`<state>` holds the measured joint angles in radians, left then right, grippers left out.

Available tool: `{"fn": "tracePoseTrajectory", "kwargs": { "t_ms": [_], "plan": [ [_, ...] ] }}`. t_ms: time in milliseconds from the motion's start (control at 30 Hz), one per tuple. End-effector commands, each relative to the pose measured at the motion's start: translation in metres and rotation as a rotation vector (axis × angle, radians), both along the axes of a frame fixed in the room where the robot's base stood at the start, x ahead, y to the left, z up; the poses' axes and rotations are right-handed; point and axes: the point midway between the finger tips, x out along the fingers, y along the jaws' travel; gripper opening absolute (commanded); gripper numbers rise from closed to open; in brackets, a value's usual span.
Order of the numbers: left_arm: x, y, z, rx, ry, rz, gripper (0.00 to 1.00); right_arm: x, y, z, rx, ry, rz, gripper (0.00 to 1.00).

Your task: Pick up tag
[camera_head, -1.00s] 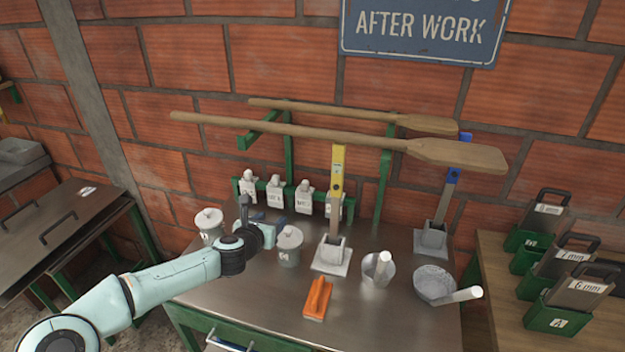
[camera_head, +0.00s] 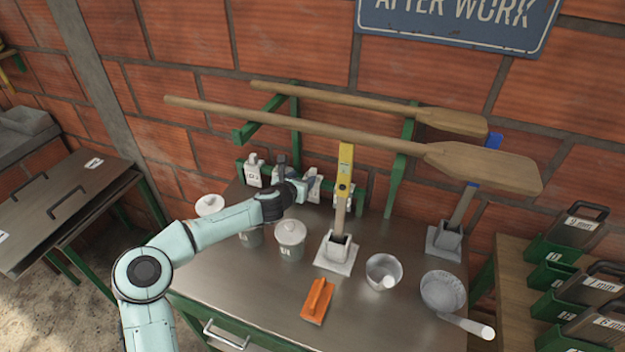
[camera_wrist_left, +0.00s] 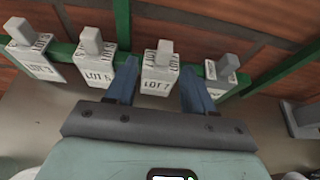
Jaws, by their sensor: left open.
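Several pale tags with square tops hang in a row on a green rail. In the left wrist view the tag marked LOT 7 (camera_wrist_left: 160,68) is between my left gripper's two blue fingers. My left gripper (camera_wrist_left: 158,78) is open, and the tag does not look clamped. Another tag (camera_wrist_left: 98,62) is just left of the left finger, one (camera_wrist_left: 30,50) is at far left, and one (camera_wrist_left: 222,76) is right of the right finger. In the head view my left gripper (camera_head: 306,187) is at the row, partly hiding it. The leftmost tag (camera_head: 253,172) is clear. My right gripper is not in view.
Wooden paddles (camera_head: 330,132) hang above the row. The table's front is mostly bare.

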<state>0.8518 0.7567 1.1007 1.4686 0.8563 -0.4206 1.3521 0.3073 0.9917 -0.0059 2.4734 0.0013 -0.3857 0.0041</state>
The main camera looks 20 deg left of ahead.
Motion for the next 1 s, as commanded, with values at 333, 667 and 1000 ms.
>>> {"fn": "tracePoseTrajectory", "kwargs": {
  "t_ms": [333,667,1000],
  "plan": [
    [0.036,-0.007,-0.009,-0.004,0.0,0.001,0.53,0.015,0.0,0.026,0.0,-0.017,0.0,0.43],
    [0.051,-0.004,-0.019,0.002,0.001,0.001,0.53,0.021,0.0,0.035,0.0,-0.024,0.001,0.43],
    [0.051,-0.004,-0.02,0.0,0.001,0.001,0.0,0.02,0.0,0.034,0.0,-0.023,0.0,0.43]
  ]
}}
